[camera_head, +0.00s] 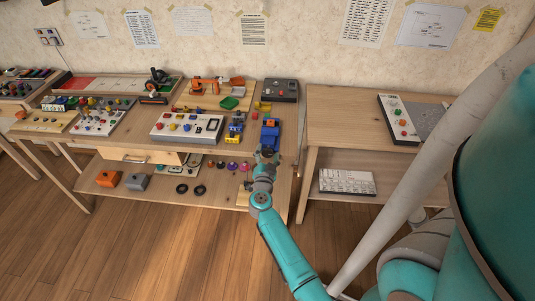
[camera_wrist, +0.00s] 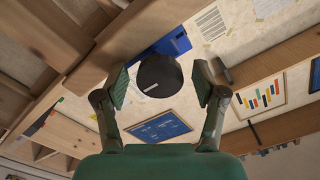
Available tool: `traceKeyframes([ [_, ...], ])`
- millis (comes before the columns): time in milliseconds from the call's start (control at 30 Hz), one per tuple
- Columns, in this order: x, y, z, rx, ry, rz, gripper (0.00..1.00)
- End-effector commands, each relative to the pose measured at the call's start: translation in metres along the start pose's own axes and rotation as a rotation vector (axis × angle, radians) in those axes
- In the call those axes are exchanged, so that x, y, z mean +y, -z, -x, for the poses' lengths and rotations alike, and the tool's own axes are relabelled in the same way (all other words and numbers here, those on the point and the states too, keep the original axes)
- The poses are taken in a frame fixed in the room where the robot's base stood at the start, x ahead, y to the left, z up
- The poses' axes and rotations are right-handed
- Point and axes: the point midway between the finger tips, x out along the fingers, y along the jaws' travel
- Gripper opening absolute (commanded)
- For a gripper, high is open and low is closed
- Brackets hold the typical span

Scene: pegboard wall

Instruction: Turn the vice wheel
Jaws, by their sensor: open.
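The blue vice (camera_head: 270,132) stands at the right front of the middle workbench. My gripper (camera_head: 266,154) is at its near side, and the wheel is hidden there in the head view. In the wrist view a round black wheel (camera_wrist: 160,73) with a white line on its face sits between the two fingers of my gripper (camera_wrist: 160,83). The fingers are open, and a gap shows on each side of the wheel. A blue part of the vice (camera_wrist: 177,43) shows behind the wheel.
A button panel (camera_head: 187,127) and a small blue and yellow device (camera_head: 234,128) stand left of the vice. A dark box (camera_head: 281,90) is behind it. A lower shelf (camera_head: 215,185) holds several small items. The right table (camera_head: 345,125) has free room at its left.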

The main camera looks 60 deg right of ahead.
Motion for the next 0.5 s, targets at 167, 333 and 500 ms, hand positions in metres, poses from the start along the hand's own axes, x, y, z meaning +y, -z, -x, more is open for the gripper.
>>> traceKeyframes([
  [167, 0.0, -0.002, 0.023, -0.003, 0.002, 0.001, 0.7],
  [333, 0.0, -0.002, 0.057, -0.004, 0.002, 0.001, 0.7],
  [500, 0.0, -0.001, 0.088, -0.004, 0.002, 0.002, 0.7],
])
